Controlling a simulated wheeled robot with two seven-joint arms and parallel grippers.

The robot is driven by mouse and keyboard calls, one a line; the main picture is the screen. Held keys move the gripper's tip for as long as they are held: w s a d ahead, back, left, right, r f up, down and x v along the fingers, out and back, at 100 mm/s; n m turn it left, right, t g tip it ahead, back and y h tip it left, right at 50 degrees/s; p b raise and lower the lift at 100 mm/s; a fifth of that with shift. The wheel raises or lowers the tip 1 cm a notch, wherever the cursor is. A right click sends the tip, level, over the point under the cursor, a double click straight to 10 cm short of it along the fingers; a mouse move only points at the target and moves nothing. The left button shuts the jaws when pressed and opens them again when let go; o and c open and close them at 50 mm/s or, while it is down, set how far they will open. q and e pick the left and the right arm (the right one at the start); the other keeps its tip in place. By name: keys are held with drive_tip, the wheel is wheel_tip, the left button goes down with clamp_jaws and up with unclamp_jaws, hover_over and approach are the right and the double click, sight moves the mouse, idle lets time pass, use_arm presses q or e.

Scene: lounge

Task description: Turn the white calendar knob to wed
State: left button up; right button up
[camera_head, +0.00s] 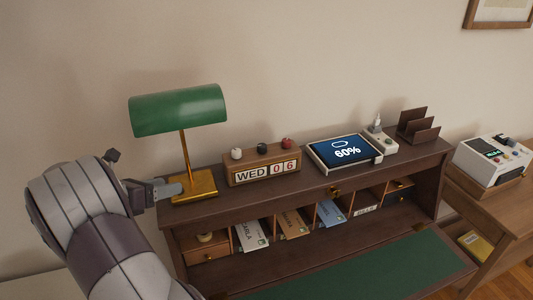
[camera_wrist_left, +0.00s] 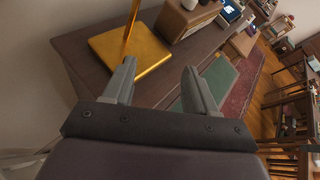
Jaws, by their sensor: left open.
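The wooden calendar (camera_head: 262,170) stands on top of the desk and reads WED 0 6. Its white knob (camera_head: 237,153) is at the left end of its top, beside a black knob (camera_head: 262,148) and a red knob (camera_head: 287,143). In the left wrist view the calendar (camera_wrist_left: 180,22) is partly cut off at the top edge. My left gripper (camera_head: 176,188) is at the lamp base, left of the calendar and apart from the white knob. In the left wrist view its two fingers (camera_wrist_left: 157,82) are spread with nothing between them. My right gripper is not in view.
A green lamp (camera_head: 178,109) with a brass base (camera_head: 194,187) stands between my left gripper and the calendar. A tablet (camera_head: 343,151) reading 60% lies right of the calendar. Envelopes fill slots below the desk top (camera_head: 225,208). The space above the calendar is clear.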

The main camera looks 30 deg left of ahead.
use_arm(q)
drive_tip(key=d+m+h, duration=0.1)
drive_tip(key=d+m, duration=0.1)
drive_tip(key=m, duration=0.1)
drive_tip(key=m+p, duration=0.1)
drive_tip(key=p, duration=0.8)
approach(234, 151)
drive_tip(key=x, duration=0.8)
drive_tip(key=shift+w+d+r, duration=0.1)
drive_tip(key=shift+w, duration=0.3)
drive_tip(key=shift+f, duration=0.3)
